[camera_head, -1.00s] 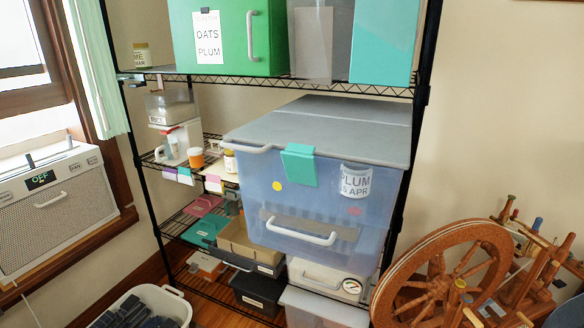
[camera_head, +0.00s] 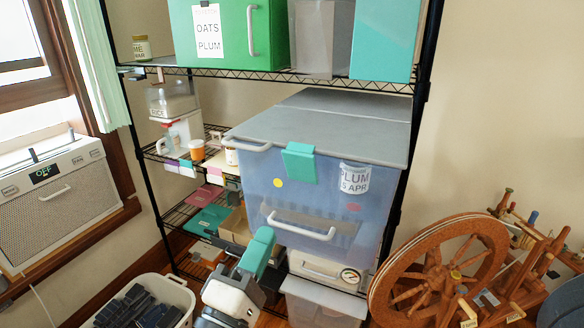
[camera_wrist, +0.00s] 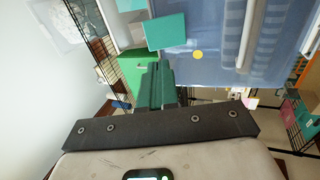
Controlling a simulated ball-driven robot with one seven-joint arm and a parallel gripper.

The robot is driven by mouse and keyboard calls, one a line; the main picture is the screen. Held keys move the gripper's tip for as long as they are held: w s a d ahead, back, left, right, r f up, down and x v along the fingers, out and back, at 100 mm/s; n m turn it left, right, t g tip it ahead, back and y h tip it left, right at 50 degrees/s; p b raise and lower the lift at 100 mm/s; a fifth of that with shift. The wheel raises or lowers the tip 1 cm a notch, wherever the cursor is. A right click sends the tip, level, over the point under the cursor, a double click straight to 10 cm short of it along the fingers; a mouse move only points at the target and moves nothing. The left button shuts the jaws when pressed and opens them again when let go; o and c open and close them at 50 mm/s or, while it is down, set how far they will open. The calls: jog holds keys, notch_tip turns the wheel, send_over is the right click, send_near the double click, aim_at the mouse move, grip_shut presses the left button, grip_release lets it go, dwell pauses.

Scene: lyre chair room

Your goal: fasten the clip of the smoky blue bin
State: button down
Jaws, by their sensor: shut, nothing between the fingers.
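The smoky blue bin (camera_head: 330,210) stands on the rack under a grey lid (camera_head: 330,123), with a pale front handle (camera_head: 301,226). Its teal clip (camera_head: 300,163) hangs from the lid's front edge over the bin's face; I cannot tell whether it is latched. The clip also shows in the wrist view (camera_wrist: 166,31), beside the bin's wall (camera_wrist: 212,75) and a yellow dot. My gripper (camera_head: 264,236) is below and left of the clip, in front of the bin's lower left, touching nothing visible. Its green fingers (camera_wrist: 156,68) are shut and empty, apart from the clip.
A green bin (camera_head: 235,60) and a teal box (camera_head: 383,40) stand on the shelf above. Jars and small boxes fill the left shelves. A wooden spinning wheel (camera_head: 440,275) stands at the right. A white basket (camera_head: 178,290) sits at the lower left.

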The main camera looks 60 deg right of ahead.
aim_at(299, 157)
jog(key=shift+a+r+h, duration=0.3)
jog(key=shift+a+r, duration=0.2)
jog(key=shift+r, duration=0.1)
jog(key=p+x, duration=0.4)
jog(key=x, duration=0.9)
jog(key=shift+d+r+p, duration=0.15)
jog(key=shift+d+p, duration=0.25)
jog(key=shift+d, duration=0.15)
